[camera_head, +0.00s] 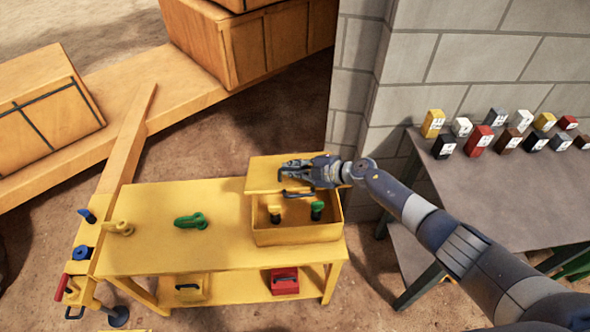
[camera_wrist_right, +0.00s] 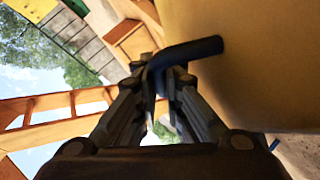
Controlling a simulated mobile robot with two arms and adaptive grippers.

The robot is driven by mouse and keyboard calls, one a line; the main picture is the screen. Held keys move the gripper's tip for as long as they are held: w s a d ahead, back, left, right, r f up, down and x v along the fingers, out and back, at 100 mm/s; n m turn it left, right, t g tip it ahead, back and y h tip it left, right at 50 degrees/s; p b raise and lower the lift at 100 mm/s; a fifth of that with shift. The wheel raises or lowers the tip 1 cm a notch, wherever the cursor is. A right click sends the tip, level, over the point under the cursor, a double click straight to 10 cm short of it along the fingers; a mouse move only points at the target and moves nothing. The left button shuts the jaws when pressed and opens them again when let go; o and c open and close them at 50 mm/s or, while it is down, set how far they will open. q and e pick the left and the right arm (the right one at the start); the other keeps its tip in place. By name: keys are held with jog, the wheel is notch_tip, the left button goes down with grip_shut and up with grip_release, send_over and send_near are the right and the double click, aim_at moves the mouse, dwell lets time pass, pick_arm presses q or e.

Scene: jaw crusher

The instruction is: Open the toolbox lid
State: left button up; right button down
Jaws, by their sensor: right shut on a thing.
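The yellow toolbox (camera_head: 300,234) stands on the right end of a yellow workbench in the head view. Its lid (camera_head: 270,172) is raised, and the inside shows with a yellow item (camera_head: 275,211) and a green item (camera_head: 317,210). My right gripper (camera_head: 290,178) is at the lid. In the right wrist view, its fingers (camera_wrist_right: 158,85) are closed around the dark lid handle (camera_wrist_right: 190,50), which joins a yellow surface at the right. My left gripper is not in view.
The yellow workbench (camera_head: 150,220) holds a green shackle-like part (camera_head: 190,220) and tools on its left end. A red box (camera_head: 284,281) sits on its lower shelf. A grey table (camera_head: 450,195) with several small coloured boxes stands at the right by a block wall (camera_head: 450,55).

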jog(key=shift+w+r+m+g+p, duration=0.35)
jog(key=shift+w+r+p, duration=0.2)
jog(key=shift+w+r, duration=0.5)
